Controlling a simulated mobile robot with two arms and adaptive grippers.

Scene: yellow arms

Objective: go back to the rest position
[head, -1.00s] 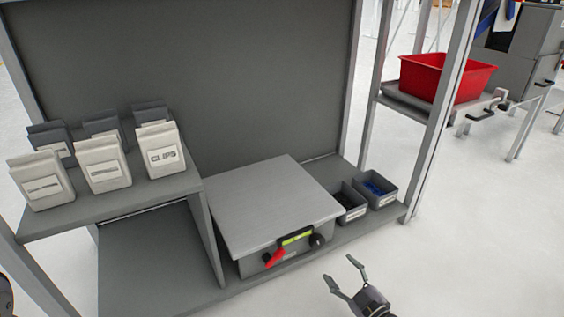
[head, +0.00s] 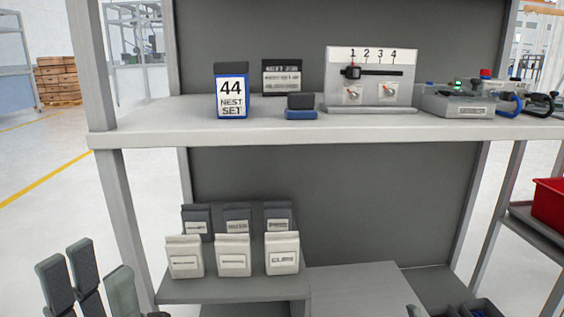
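My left gripper (head: 92,278) is at the bottom left of the head view. Its dark and grey-green fingers point up and stand apart, with nothing seen between them. It is in front of the rack, left of the lower shelf, and its base is cut off. A small grey-green tip (head: 412,311) at the bottom edge may be part of my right gripper; the rest is out of frame, so its opening cannot be told.
The rack's upper shelf (head: 280,130) holds a 44 NEST SET box (head: 231,92), a numbered panel (head: 371,80) and a device with cables (head: 463,102). White pouches (head: 232,256) stand on the lower shelf (head: 235,289). A red bin (head: 550,202) is at right.

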